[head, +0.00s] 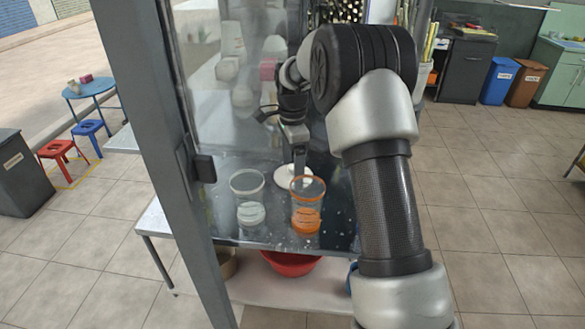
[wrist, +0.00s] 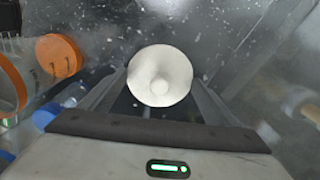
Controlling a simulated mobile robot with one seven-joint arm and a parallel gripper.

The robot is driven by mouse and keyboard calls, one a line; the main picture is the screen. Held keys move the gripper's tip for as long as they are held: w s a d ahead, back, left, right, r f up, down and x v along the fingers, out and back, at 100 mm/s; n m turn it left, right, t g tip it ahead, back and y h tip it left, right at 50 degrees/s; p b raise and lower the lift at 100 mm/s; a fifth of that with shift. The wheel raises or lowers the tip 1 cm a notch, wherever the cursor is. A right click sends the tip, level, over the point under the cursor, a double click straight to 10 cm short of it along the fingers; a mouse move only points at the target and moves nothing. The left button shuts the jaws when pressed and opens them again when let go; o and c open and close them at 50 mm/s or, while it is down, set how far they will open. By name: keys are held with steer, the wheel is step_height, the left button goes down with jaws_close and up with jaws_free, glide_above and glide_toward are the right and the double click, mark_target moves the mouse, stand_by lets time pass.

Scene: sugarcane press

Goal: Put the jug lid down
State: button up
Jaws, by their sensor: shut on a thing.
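The jug lid (wrist: 160,76) is a white, round, knobbed piece; in the wrist view it sits between the fingers of my gripper (wrist: 160,92). In the head view my gripper (head: 298,166) points down, shut on the white lid (head: 290,178), low over the grey, speckled counter. Whether the lid touches the counter cannot be told. A clear jug with an orange rim (head: 306,207) stands just in front of the lid and partly covers it. A clear jug with a white rim (head: 248,199) stands to its left. In the wrist view the orange-rimmed jug (wrist: 12,80) shows at the left edge.
A glass panel with a dark metal post (head: 165,140) stands left of the counter (head: 225,222). A red basin (head: 290,263) is on the shelf below. Some counter around the lid looks clear. Stools, a blue table and bins are farther off.

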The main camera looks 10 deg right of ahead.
steer(key=shift+f, duration=0.2)
steer(key=o, duration=1)
steer(key=shift+r, duration=0.1)
